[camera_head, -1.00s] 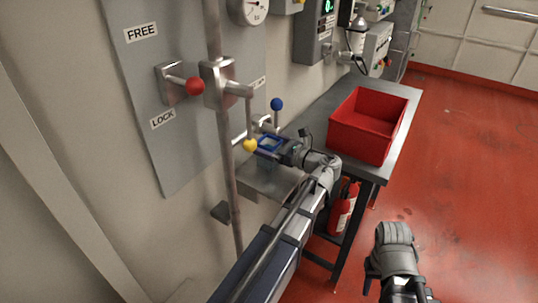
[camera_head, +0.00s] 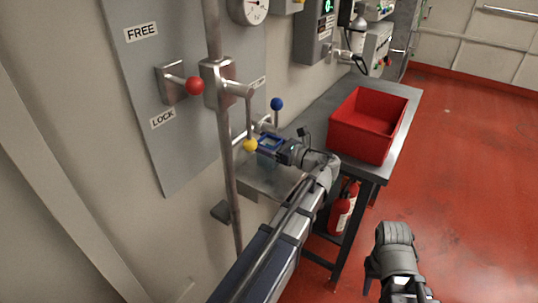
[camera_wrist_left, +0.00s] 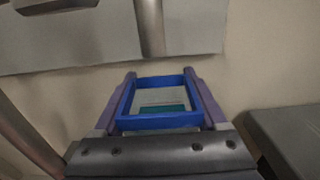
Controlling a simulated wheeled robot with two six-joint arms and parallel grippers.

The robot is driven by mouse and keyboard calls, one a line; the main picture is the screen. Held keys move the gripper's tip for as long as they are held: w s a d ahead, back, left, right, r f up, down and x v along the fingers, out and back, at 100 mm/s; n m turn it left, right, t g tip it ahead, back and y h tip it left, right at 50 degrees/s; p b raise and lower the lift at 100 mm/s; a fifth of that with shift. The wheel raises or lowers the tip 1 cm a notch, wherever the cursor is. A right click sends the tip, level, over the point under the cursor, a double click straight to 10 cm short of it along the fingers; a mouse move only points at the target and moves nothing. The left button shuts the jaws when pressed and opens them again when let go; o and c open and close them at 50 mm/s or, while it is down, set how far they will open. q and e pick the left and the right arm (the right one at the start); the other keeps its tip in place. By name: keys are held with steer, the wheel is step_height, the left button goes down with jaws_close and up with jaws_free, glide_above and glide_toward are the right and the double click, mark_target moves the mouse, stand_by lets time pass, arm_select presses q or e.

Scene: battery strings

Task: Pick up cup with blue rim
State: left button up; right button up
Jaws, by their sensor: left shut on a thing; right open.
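The cup with the blue rim (camera_head: 271,137) is at the wall, above the small grey ledge. Its square blue rim (camera_wrist_left: 160,122) fills the middle of the left wrist view, with a teal patch visible inside. My left gripper (camera_head: 282,148) is shut on the cup. Its two purplish fingers lie along opposite sides of the rim in the left wrist view (camera_wrist_left: 160,95). The cup's lower part is mostly hidden, and I cannot tell whether it touches the ledge. My right gripper (camera_head: 400,290) is open and empty over the red floor, partly cut off at the bottom edge.
A yellow-knobbed lever (camera_head: 250,145) and a blue-knobbed lever (camera_head: 277,104) stand close to the cup. A vertical pipe (camera_head: 226,150) runs to their left. A red crate (camera_head: 360,150) sits on the grey table (camera_head: 312,112). A fire extinguisher (camera_head: 343,210) stands below.

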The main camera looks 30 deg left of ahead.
arm_select(q)
steer(key=shift+r+p, duration=0.3)
steer(key=shift+p, duration=0.05)
stand_by(0.3)
